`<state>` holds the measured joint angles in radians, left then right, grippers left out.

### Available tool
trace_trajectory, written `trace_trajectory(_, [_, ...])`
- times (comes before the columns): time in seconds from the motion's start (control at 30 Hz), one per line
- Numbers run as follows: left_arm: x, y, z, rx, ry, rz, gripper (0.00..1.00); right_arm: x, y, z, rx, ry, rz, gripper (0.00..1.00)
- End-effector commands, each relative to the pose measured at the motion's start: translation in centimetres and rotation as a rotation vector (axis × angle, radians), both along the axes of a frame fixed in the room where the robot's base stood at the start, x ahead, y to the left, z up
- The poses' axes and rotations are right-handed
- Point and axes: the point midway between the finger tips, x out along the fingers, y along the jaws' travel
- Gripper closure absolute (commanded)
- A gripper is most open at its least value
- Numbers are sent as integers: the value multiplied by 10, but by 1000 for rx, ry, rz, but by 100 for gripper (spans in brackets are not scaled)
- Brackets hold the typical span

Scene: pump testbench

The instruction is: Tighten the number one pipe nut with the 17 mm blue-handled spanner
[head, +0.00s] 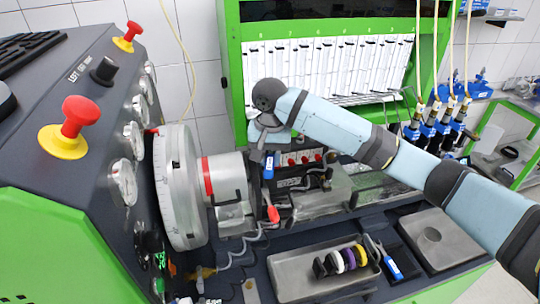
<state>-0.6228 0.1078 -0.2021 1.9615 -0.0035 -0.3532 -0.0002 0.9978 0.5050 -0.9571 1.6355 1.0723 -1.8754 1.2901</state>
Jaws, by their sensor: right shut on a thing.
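My right gripper (264,132) is seen from above and behind, in front of the lower left of the white tube panel. It is shut, and a blue-handled spanner (269,167) hangs below it, its handle pointing down. The spanner's jaw end is hidden by the gripper and wrist. The pump and pipe fittings (300,182) lie just below and right of the gripper. I cannot pick out the number one pipe nut or tell whether the spanner touches it. My left gripper is not in view.
A grey tray (290,264) holds several coloured rings. Another blue-handled tool (392,266) lies beside it. A red-handled tool (272,211) is near the large grey drive wheel (180,187). The control console with red knobs (75,118) stands at left. Injectors (432,130) hang at right.

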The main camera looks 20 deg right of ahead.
Motion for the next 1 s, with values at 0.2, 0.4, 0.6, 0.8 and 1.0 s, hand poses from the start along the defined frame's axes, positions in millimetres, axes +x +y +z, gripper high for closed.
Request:
trace_trajectory(0.2, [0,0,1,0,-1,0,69,-8,4,0,0,0,2,100])
trace_trajectory(0.4, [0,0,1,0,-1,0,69,-16,7,1,0,-1,1,100])
trace_trajectory(0.6, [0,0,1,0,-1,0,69,-23,10,0,1,0,1,100])
trace_trajectory(0.8, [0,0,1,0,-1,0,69,-31,13,0,1,0,1,100])
trace_trajectory(1.0, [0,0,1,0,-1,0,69,-38,16,0,0,-1,2,100])
